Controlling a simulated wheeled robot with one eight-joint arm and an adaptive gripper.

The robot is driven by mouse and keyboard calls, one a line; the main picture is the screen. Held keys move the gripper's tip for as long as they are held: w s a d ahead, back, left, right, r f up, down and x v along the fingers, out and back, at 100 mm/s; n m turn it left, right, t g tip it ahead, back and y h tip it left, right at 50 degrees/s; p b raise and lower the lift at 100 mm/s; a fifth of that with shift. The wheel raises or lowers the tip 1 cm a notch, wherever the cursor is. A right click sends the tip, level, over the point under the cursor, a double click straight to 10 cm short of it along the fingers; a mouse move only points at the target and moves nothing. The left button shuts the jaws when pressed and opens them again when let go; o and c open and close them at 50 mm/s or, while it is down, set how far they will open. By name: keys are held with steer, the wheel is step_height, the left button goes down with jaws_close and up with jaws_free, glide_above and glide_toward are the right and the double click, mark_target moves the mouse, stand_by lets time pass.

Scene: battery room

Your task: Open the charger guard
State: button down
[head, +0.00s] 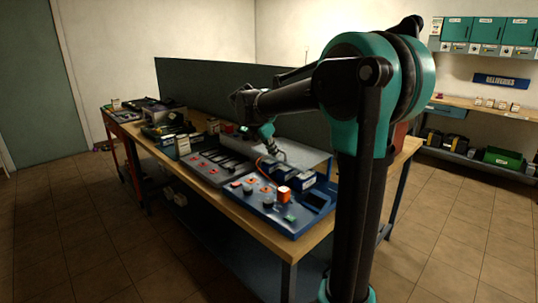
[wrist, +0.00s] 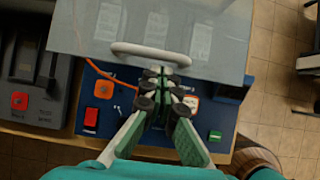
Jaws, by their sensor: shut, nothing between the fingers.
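The charger guard is a clear, greyish sheet (wrist: 215,35) over the back of a blue charger panel, with a pale curved handle (wrist: 150,52) along its near edge. In the head view the guard (head: 305,157) shows as a pale sheet behind the blue panel (head: 285,222). Several pale blocks show through it. My gripper (wrist: 160,76) is shut and empty, its fingertips at the near side of the handle. I cannot tell whether they touch it. In the head view my gripper (head: 277,150) is small and close to the guard's front.
An orange cable (wrist: 110,75) runs under the guard. A grey charger unit (wrist: 35,85) stands left. A dark partition (head: 220,95) backs the bench.

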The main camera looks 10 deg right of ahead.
steer(key=shift+w+d+r, duration=0.25)
steer(key=shift+d+r, duration=0.15)
steer(key=shift+r, duration=0.2)
steer(key=shift+d+r+y, duration=0.1)
steer(key=shift+r+y, duration=0.2)
steer(key=shift+r, duration=0.15)
stand_by(0.4)
